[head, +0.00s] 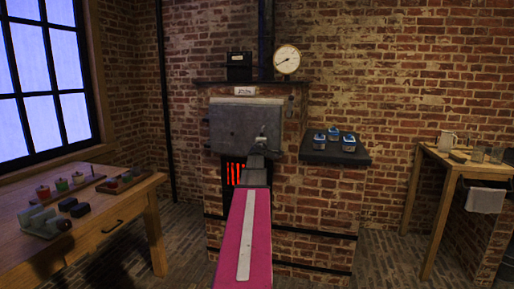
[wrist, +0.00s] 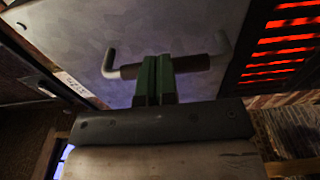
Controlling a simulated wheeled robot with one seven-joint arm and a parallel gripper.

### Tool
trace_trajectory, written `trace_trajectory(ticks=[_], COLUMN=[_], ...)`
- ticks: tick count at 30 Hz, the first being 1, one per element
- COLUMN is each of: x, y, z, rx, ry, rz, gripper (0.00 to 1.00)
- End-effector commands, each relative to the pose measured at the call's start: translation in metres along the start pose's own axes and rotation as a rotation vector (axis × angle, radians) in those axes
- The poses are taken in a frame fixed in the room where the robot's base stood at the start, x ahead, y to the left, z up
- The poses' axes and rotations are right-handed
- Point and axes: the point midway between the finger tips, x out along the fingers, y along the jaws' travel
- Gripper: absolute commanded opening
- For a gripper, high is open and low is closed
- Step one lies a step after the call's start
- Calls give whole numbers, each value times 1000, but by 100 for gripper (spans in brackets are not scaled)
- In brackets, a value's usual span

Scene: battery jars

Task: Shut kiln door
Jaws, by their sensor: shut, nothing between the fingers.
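The kiln door (head: 232,124) is a grey metal slab on the front of the brick kiln. Below it the kiln mouth (head: 233,173) is uncovered and glows red. In the wrist view the door's pale face (wrist: 70,35) carries a bar handle (wrist: 200,63) with bent ends. My gripper (head: 262,143) is at the door's lower right part. In the wrist view its green fingers (wrist: 157,62) are shut, with nothing between them, and overlap the middle of the handle. I cannot tell whether they touch it. The glowing bars (wrist: 290,40) show at right there.
A dark shelf (head: 318,157) with several blue-and-white jars juts from the kiln's right side. A wooden table (head: 110,207) with jars and blocks stands at left. A wooden bench (head: 470,165) with a mug and glasses stands at right. A gauge (head: 287,59) sits on top.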

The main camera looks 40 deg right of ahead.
Motion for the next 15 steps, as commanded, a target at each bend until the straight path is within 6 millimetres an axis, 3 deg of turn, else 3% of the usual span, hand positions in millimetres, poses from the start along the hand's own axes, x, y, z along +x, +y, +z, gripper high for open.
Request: trace_trajectory(ticks=[3, 15], x=[16, 32], y=[0, 2], z=[4, 9], rx=[1, -1], ry=[1, -4], rz=[0, 0], gripper=[0, 0])
